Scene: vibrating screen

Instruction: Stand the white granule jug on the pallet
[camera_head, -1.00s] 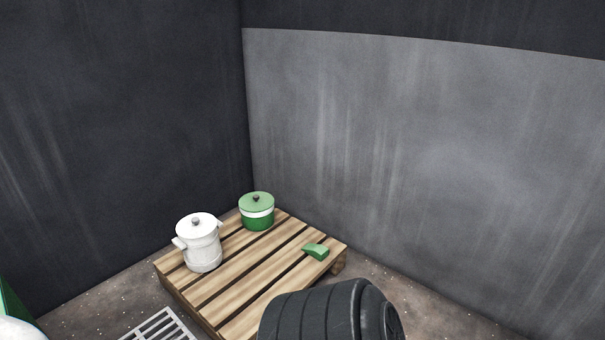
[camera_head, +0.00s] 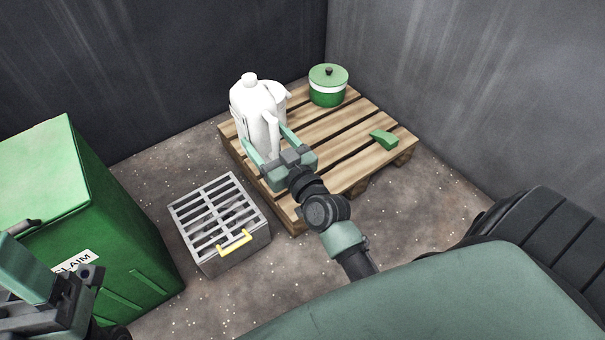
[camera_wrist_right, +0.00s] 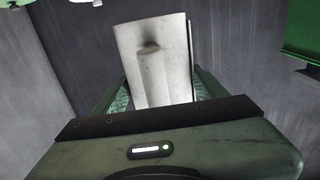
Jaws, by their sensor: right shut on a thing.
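The white granule jug (camera_head: 254,108) is upright in the head view, over the left corner of the wooden pallet (camera_head: 322,127). My right gripper (camera_head: 263,134) is shut on the jug, one finger on each side. The jug's base is partly hidden by the gripper, so I cannot tell whether it touches the boards. In the right wrist view the jug's pale body (camera_wrist_right: 158,62) stands between the two fingers. My left gripper (camera_head: 84,290) is at the lower left, partly cut off; its jaws are unclear.
A white pot (camera_head: 277,92) is mostly hidden behind the jug. A green lidded pot (camera_head: 327,91) and a small green block (camera_head: 384,140) are on the pallet. A grey grated box (camera_head: 222,222) and a green bin (camera_head: 112,215) stand left. Walls close off the back.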

